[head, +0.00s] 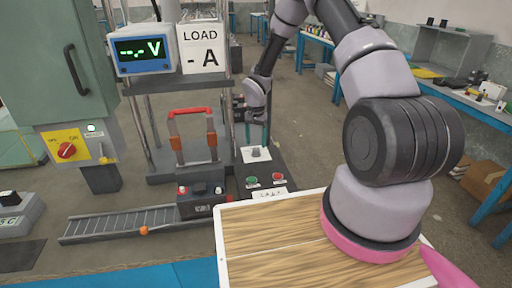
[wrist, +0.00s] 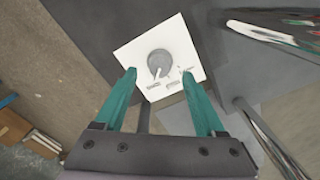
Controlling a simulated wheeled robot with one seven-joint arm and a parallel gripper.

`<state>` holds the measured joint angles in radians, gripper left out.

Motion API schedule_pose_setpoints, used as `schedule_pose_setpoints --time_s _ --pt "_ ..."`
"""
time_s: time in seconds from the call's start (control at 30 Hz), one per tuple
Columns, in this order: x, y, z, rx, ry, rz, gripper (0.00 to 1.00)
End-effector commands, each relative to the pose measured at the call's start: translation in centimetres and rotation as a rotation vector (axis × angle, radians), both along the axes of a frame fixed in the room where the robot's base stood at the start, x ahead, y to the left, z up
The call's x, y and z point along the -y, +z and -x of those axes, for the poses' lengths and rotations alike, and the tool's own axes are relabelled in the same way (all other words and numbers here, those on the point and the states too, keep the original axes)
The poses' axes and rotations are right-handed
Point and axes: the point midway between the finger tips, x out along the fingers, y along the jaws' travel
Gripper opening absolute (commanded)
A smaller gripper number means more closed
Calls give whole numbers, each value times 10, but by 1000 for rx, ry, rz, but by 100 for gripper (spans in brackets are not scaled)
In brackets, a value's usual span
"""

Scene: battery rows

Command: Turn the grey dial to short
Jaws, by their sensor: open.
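The grey dial (wrist: 159,62) is a round knob on a white plate (wrist: 128,52). A pale mark on it points toward the plate's lower edge in the wrist view. Small labels sit below it, too small to read surely. In the head view the white plate (head: 248,158) is on a dark box, and the dial is small there. My gripper (wrist: 159,74) is open, its two teal fingers apart, with the dial seen between and just beyond the tips. In the head view my gripper (head: 257,136) is just above the plate. I see no clear contact.
Green (head: 252,181) and red (head: 278,177) buttons are on the same dark box, nearer me. A battery with a red handle (head: 191,112) stands to the left, near a roller track (head: 120,223). A meter (head: 142,49) shows dashes and V. A wooden-topped board (head: 290,240) is in front.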

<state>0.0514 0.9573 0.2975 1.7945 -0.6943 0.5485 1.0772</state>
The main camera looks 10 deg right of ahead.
Motion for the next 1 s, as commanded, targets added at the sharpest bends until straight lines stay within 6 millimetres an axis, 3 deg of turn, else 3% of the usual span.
schedule_pose_setpoints --time_s 0.2,0.57,0.77,1.0 --pt "0 -27 1 -1 1 0 72" --pt "0 -31 0 0 0 0 72" --pt "0 -31 0 0 0 0 0" --pt "0 -31 0 0 12 0 0"
